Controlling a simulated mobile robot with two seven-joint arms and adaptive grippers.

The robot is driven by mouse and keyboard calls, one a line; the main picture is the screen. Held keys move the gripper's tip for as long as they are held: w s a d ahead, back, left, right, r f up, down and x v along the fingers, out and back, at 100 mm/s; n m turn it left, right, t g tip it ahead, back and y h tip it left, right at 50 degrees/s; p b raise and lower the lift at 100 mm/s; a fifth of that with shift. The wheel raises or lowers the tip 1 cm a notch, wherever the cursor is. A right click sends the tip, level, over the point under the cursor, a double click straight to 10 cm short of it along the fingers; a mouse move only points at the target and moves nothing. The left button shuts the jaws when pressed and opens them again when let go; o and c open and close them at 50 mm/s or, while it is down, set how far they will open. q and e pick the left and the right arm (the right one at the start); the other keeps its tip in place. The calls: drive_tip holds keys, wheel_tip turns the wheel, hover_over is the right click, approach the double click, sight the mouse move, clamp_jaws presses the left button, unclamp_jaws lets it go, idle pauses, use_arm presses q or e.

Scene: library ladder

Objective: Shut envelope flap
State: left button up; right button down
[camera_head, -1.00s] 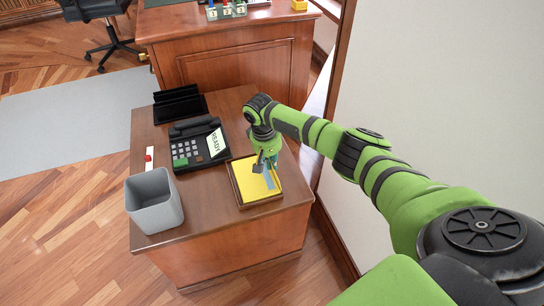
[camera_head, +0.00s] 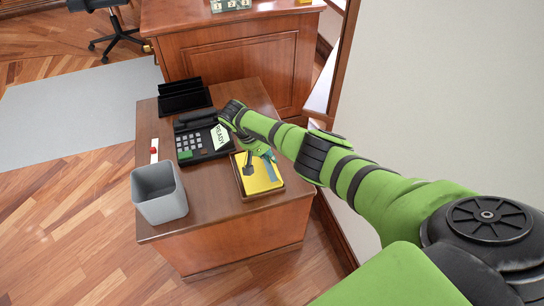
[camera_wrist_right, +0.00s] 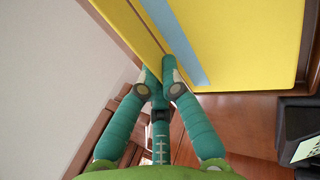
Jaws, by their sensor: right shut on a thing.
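A yellow envelope (camera_head: 272,184) lies in a shallow wooden tray (camera_head: 262,196) on the desk, with a blue-grey strip across it. In the right wrist view the yellow face (camera_wrist_right: 245,45) and the blue-grey strip (camera_wrist_right: 183,40) fill the top. A narrow yellow band that looks like the flap (camera_wrist_right: 128,22) runs along the left edge. My right gripper (camera_head: 262,158) is over the tray's far part. In the wrist view its teal fingers (camera_wrist_right: 162,80) are nearly together at the yellow edge, shut on what looks like the flap. The exact contact is hidden. My left gripper is not in view.
A phone with a READY card (camera_head: 202,142) stands left of the tray, with a black organizer (camera_head: 184,99) behind it. A grey bin (camera_head: 159,192) is at the desk's left front. A white wall (camera_head: 440,90) borders the right side.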

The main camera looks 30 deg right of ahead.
drive_tip(key=shift+w+a+f+h+b, duration=0.15)
drive_tip(key=shift+a+h+b, duration=0.25)
drive_tip(key=shift+h+b, duration=0.6)
drive_tip(key=shift+g, duration=0.3)
drive_tip(key=c, duration=1.2)
unclamp_jaws()
drive_tip(key=v, duration=1.2)
